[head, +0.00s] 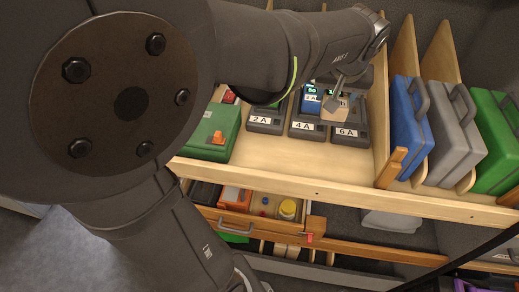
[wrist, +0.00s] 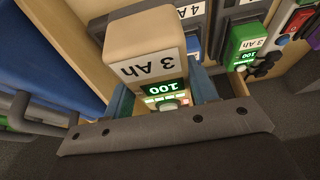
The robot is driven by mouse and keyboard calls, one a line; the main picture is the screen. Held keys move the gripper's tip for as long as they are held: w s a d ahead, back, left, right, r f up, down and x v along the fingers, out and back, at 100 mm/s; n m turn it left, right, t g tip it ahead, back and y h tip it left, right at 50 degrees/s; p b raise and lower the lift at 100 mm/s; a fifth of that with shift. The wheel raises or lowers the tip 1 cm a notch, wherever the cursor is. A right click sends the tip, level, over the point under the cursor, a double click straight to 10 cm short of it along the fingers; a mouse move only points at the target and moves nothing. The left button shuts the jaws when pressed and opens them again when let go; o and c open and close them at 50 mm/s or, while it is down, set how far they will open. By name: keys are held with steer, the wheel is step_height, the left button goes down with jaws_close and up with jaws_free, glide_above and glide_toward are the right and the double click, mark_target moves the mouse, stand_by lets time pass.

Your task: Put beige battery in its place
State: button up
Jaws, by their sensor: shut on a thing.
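The beige battery (wrist: 145,45), marked 3 Ah with a lit green 100 display, is between the fingers of my gripper (wrist: 163,95) in the wrist view. My gripper is shut on it. In the head view the beige battery (head: 334,113) is at the charger marked 6A (head: 350,132), the rightmost charger on the shelf. My gripper (head: 338,100) partly covers it there. I cannot tell whether the battery is seated in that charger or just above it.
A blue battery (head: 311,100) sits at the 4A charger (head: 303,127), close left of the beige one. A green battery (wrist: 246,42) is at the 2A charger (head: 265,120). A wooden divider and blue case (head: 409,125) stand right. An open drawer (head: 250,222) is below.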

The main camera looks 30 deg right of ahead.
steer(key=s+a+f, duration=0.3)
steer(key=a, duration=1)
steer(key=w+a+f, duration=0.1)
steer(key=w+f, duration=0.1)
steer(key=w, duration=0.1)
steer(key=w+f, duration=0.3)
steer(key=w, duration=0.1)
steer(key=w+a+f, duration=0.1)
steer(key=w+f, duration=0.1)
steer(key=w, duration=0.1)
steer(key=shift+w+a+f, duration=0.2)
steer(key=shift+w+a, duration=0.1)
steer(key=shift+w, duration=0.1)
steer(key=shift+f, duration=1.95)
steer(key=shift+f, duration=0.15)
steer(key=o, duration=1.3)
